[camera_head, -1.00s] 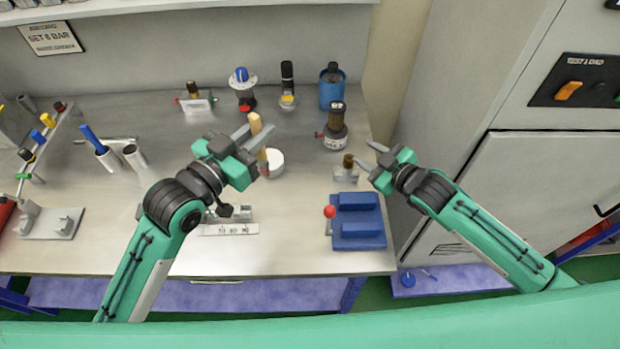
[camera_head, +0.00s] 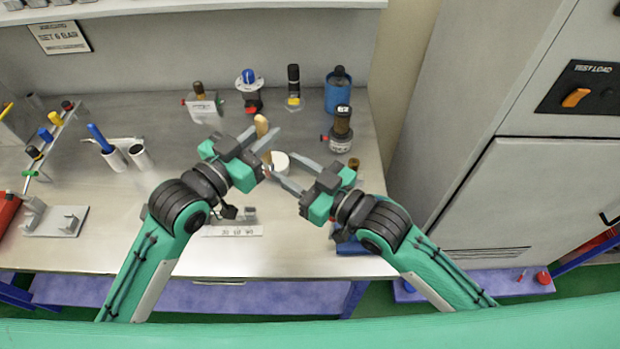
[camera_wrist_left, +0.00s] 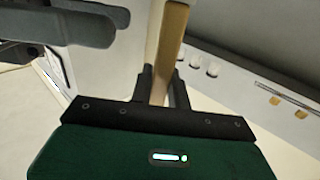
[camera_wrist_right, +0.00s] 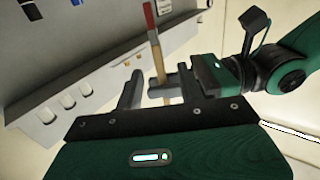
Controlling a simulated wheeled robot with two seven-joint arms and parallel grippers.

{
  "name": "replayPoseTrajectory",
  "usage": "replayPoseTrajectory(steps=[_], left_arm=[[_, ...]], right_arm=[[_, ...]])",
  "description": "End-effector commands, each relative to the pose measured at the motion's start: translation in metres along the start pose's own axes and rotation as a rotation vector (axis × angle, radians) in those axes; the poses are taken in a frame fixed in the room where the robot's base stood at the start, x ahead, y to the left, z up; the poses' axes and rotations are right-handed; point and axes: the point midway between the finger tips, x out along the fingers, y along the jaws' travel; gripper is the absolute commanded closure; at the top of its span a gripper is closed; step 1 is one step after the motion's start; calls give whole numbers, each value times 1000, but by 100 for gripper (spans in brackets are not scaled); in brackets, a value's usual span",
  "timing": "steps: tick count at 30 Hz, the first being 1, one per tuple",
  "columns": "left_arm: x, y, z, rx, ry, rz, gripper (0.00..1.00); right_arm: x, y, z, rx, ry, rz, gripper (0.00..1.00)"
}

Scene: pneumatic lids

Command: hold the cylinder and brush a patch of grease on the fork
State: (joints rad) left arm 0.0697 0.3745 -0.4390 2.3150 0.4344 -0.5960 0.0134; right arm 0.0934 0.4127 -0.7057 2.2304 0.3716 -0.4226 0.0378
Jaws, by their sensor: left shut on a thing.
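My left gripper (camera_head: 262,143) is shut on the wooden handle of the brush (camera_head: 261,124), held upright above the bench. The handle also shows in the left wrist view (camera_wrist_left: 168,45); in the right wrist view the brush (camera_wrist_right: 152,35) has a red end. My right gripper (camera_head: 285,170) is open and empty, close to the right of the left gripper, its fingers pointing toward the brush. A white round pot (camera_head: 280,161) stands just behind the fingertips. I cannot clearly make out the cylinder or its fork; a small grey fixture (camera_head: 247,213) is partly hidden by my left arm.
A labelled plate (camera_head: 232,231) lies near the front of the bench (camera_head: 100,240). A dark-topped bottle (camera_head: 341,130), a blue can (camera_head: 338,92) and several fittings stand behind. Tubes with a blue handle (camera_head: 98,135) stand left. A blue block is mostly hidden by my right arm.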

Motion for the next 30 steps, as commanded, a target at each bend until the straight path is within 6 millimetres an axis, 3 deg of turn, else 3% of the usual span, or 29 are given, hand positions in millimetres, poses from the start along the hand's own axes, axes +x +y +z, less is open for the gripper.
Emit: replayPoseTrajectory(steps=[6, 12, 24, 30], left_arm=[[0, 0, 0, 0, 0, 0, 100], [0, 0, 0, 0, 0, 0, 100], [0, 0, 0, 0, 0, 0, 100], [0, 0, 0, 0, 0, 0, 100]], right_arm=[[41, 0, -1, 0, 2, 0, 62], [64, 0, 0, -1, 1, 0, 62], [71, 0, 0, -2, -1, 0, 62], [71, 0, 0, -2, -1, 0, 99]])
